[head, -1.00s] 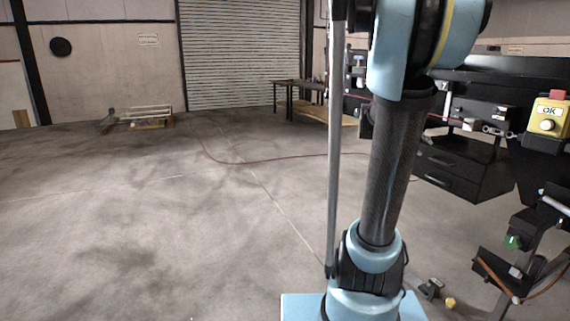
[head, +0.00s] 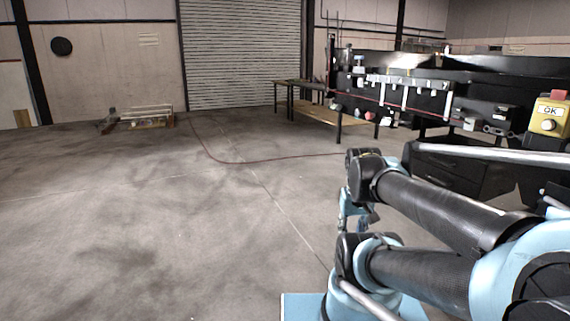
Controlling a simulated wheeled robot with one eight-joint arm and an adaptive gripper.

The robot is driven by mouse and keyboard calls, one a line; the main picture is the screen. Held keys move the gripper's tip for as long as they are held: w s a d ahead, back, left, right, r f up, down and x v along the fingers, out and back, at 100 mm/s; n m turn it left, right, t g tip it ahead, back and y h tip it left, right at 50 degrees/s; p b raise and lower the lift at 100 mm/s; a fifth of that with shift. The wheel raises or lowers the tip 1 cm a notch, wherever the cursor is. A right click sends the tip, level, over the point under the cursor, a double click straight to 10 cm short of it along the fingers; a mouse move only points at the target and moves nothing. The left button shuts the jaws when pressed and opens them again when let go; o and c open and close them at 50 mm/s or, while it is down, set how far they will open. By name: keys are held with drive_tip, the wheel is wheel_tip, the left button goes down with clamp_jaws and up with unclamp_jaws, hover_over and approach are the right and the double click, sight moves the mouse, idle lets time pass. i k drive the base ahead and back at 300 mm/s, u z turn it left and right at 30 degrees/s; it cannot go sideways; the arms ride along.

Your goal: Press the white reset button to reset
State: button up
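A yellow control box (head: 549,117) stands at the right edge of the head view, with an "OK" label and a red top (head: 558,94). A small white round button (head: 548,125) shows on its front, below the label. My arm is folded low at the lower right. Its wrist end hangs to the left of the box and well apart from it. What seems to be my gripper (head: 367,218) is small and partly hidden behind my arm links. Its fingers cannot be made out.
A black conveyor bench (head: 475,95) with drawers (head: 447,166) and fittings stands at the right. A table (head: 305,98) is behind it. A thin red cable (head: 245,162) lies on the floor. The floor at left and centre is open.

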sight(546, 125)
drive_tip(key=z, duration=1.7)
